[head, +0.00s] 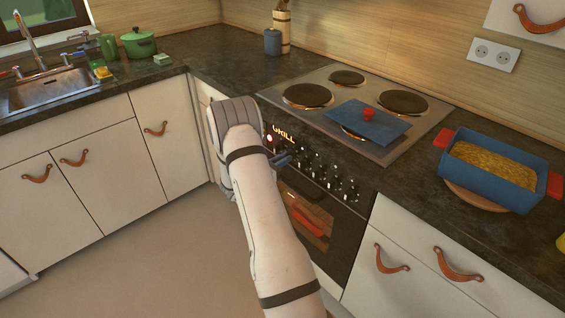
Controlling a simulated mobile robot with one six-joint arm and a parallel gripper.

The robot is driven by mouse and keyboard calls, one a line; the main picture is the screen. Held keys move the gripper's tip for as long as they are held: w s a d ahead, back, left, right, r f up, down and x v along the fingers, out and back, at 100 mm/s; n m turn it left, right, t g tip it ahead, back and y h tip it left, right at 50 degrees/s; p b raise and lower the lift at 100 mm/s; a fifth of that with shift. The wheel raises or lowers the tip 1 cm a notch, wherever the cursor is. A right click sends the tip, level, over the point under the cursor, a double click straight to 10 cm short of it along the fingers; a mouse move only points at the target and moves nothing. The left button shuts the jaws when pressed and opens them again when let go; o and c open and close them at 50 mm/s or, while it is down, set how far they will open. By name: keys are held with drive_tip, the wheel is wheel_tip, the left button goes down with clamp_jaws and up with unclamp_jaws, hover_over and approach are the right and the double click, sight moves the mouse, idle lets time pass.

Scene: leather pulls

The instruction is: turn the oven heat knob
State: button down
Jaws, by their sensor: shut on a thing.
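The oven (318,225) is built in under the hob, with a black front panel and a glass door with a lit interior. A row of small dark knobs with pale marks (325,183) runs along the panel. Glowing "GRILL" lettering (284,134) shows at its left end. My gripper (284,161) is at the left part of the panel, shut on an oven knob there. My wrist and arm hide the held knob and most of the fingers, so its angle cannot be told.
The hob (420,125) carries a blue lid with a red knob (368,126). A blue baking dish (495,168) with red handles stands on the right counter. Cabinets with leather pulls flank the oven. A green pot (138,43) stands by the sink. The floor at left is clear.

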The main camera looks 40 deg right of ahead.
drive_tip(key=c, duration=1.5)
unclamp_jaws()
drive_tip(key=shift+o, duration=0.2)
drive_tip(key=a, duration=0.7)
drive_tip(key=shift+s+a, duration=0.3)
drive_tip(key=shift+a, duration=0.05)
